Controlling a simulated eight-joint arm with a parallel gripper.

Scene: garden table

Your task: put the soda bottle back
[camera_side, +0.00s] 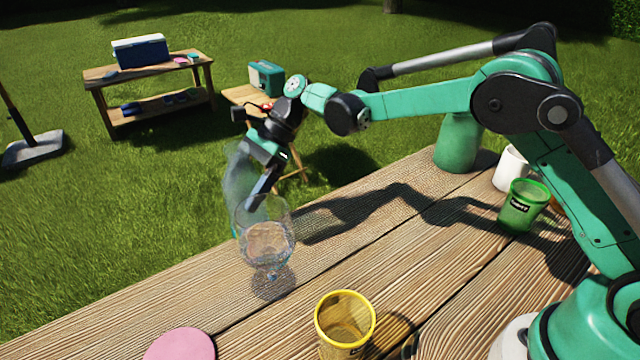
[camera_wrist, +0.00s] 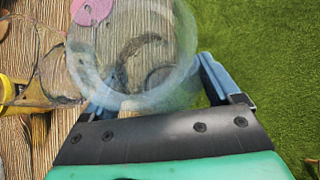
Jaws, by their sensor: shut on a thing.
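The soda bottle, a clear bluish see-through shape, shows in the side view (camera_side: 238,182) and in the wrist view (camera_wrist: 150,95). My gripper (camera_side: 260,182) is at the far table edge, pointing down, and is shut on the bottle. In the wrist view my gripper (camera_wrist: 157,85) has its two blue-grey fingers on either side of the bottle's round clear outline. A clear stemmed glass (camera_side: 268,244) stands in front of the bottle in the side view and hides its lower end. I cannot tell whether the bottle touches the table.
On the wooden table (camera_side: 400,245) are a yellow cup (camera_side: 345,322), a pink disc (camera_side: 180,346), a green cup (camera_side: 523,206) and a white cup (camera_side: 508,168). Grass lies beyond the edge. A side table with a radio (camera_side: 266,78) and a bench with a cooler (camera_side: 140,51) stand farther back.

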